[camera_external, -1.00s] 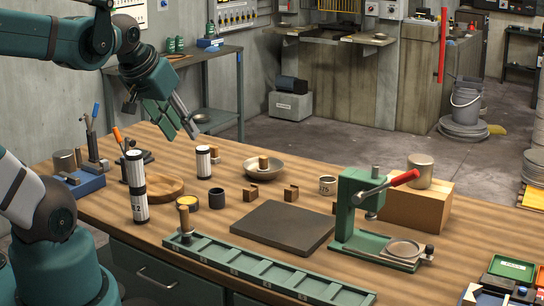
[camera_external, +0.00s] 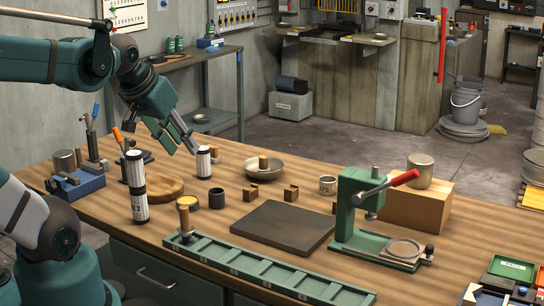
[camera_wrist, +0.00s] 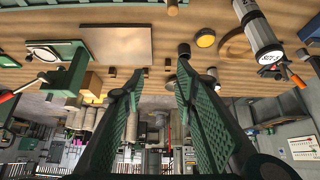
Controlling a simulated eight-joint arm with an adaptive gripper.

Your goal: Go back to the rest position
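My gripper (camera_external: 182,147) hangs at the back left of the workbench (camera_external: 160,227), its fingers pointing down and to the right. In the external view its tips show close to a small black-and-white cylinder (camera_external: 203,161); I cannot tell how far apart they are in depth. In the wrist view my gripper (camera_wrist: 160,70) shows two green textured fingers spread apart with nothing between them. It is open and empty.
A tall black-and-white cylinder (camera_external: 136,187), a dark cup (camera_external: 217,198) and a round wooden board (camera_external: 165,188) stand nearby. A dark slab (camera_external: 283,227) lies mid-bench. A green press (camera_external: 360,215) with a red handle stands at the right. The air above the bench middle is clear.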

